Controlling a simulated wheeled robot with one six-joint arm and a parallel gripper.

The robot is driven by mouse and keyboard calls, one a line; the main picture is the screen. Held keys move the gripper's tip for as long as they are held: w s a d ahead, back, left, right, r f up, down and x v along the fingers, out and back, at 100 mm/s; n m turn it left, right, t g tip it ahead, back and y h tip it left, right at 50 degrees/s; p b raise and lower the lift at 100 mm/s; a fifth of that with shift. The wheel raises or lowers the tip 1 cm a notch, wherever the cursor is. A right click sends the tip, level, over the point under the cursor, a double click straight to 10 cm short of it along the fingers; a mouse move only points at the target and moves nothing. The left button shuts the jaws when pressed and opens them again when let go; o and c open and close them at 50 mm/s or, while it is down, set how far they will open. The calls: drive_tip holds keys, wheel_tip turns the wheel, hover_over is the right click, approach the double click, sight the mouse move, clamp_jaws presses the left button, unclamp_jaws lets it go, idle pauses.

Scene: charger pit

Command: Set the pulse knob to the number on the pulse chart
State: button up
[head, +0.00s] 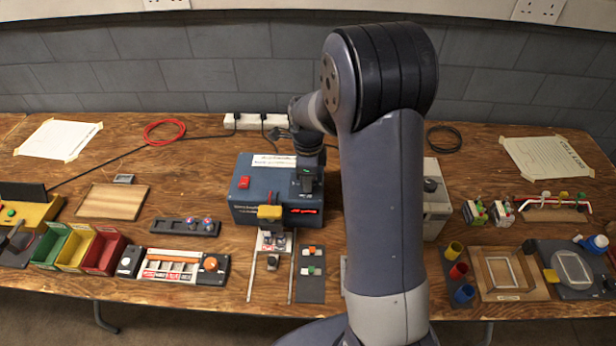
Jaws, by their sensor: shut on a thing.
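The blue charger box (244,200) stands at the middle of the bench, with a red switch on its top left and a lit red display low on its front right. My gripper (306,186) points down at the box's right part and is shut on what seems to be the pulse knob; the jaws hide the knob and its scale. A small green mark shows beside the jaws. Two taped papers lie on the bench, one at left (58,139) and one at right (546,156).
My arm covers the bench right of the charger and part of a grey box (437,205). Rails with a yellow-topped piece (270,213) stand before the charger. Coloured bins (104,250) and a panel with an orange knob (211,264) lie left; cups and a frame (508,275) lie right.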

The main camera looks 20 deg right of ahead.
idle(0.3)
drive_tip(key=o, duration=1)
drive_tip(key=shift+c, duration=0.2)
wheel_tip(320, 180, up, 11)
drive_tip(key=shift+f, duration=0.15)
wheel_tip(320, 180, down, 11)
drive_tip(key=shift+r, duration=0.1)
drive_tip(key=shift+r, duration=0.1)
idle(0.4)
